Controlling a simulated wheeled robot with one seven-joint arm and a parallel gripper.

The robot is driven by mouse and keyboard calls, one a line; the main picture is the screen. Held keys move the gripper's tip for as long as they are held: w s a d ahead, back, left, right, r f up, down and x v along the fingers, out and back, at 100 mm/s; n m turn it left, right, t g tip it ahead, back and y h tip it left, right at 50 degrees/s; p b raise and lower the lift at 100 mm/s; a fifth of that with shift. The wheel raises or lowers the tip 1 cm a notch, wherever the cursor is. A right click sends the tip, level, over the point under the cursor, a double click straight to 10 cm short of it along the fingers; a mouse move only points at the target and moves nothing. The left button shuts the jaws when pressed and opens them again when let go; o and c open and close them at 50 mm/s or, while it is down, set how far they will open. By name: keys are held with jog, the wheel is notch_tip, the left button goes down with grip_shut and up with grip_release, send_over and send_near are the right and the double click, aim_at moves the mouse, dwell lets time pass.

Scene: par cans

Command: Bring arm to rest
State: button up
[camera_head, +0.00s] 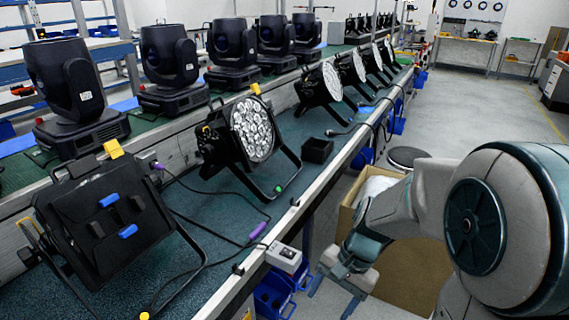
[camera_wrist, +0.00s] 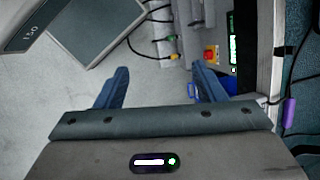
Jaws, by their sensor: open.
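My gripper (camera_head: 335,290) hangs low beside the near edge of the workbench, over the floor, with my arm folded at the right of the head view. In the wrist view my gripper (camera_wrist: 158,84) has its two blue-grey fingers wide apart, with nothing between them but floor. The par can with the lit-up lens face (camera_head: 254,130) stands on the bench, well apart from my gripper. A second par can (camera_head: 110,220) sits at the near left with its back panel, blue clips and a yellow clamp showing.
The bench edge (camera_head: 290,225) runs close to the left of my gripper. A small grey box (camera_head: 284,257) sits at that edge, above blue bins (camera_head: 274,297). A cardboard box (camera_head: 346,218) stands partly behind my arm. Open floor (camera_head: 480,95) lies at the back right.

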jog(key=s+d+r+n+t+h+p, duration=0.2)
jog(key=s+r+n+p, duration=0.1)
jog(key=r, duration=0.5)
jog(key=s+d+r+n+t+h+p, duration=0.1)
jog(key=s+d+r+n+t+p, duration=0.1)
jog(key=r, duration=0.5)
jog(key=shift+s+d+r+n+t+h+p, duration=0.35)
jog(key=shift+s+d+n+p, duration=0.25)
jog(key=shift+n, duration=0.2)
jog(key=shift+r, duration=0.1)
